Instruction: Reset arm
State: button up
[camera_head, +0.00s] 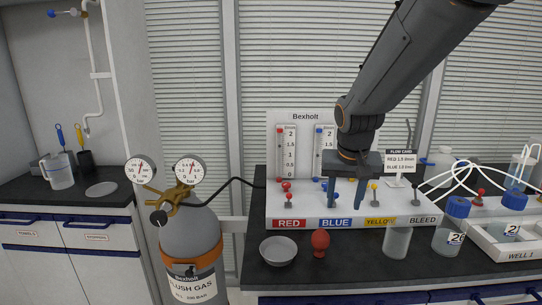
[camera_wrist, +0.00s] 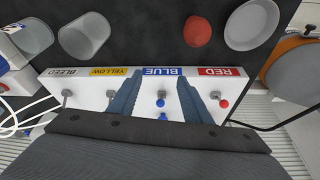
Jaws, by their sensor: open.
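My gripper (camera_head: 345,192) is over the white valve panel (camera_head: 272,205) on the black bench, its two fingers pointing down and apart. In the wrist view my gripper (camera_wrist: 163,102) has its fingers on either side of the blue valve (camera_wrist: 161,102), with nothing seen clamped between them. The fingers lie near the BLUE label (camera_wrist: 162,71). Whether they touch the valve I cannot tell. The red valve (camera_head: 287,197), yellow valve (camera_head: 374,192) and bleed valve (camera_head: 416,195) stand in the same row.
A grey bowl (camera_head: 278,251) and a red bulb (camera_head: 320,242) sit in front of the panel. A gas cylinder (camera_head: 192,250) with gauges stands left. Blue-capped bottles (camera_head: 452,228), a WELL 1 tray (camera_head: 505,250) and white tubes crowd the right. A flow card (camera_head: 399,161) stands behind the panel.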

jog(key=s+f+n+g, duration=0.1)
jog(key=s+f, duration=0.4)
jog(key=s, duration=0.6)
jog(key=s+f+n+g, duration=0.1)
jog(key=s+f, duration=0.4)
jog(key=s, duration=0.6)
jog(key=shift+s+d+f+g+y, duration=0.2)
jog(key=shift+f+g+y, duration=0.2)
jog(key=shift+g, duration=0.4)
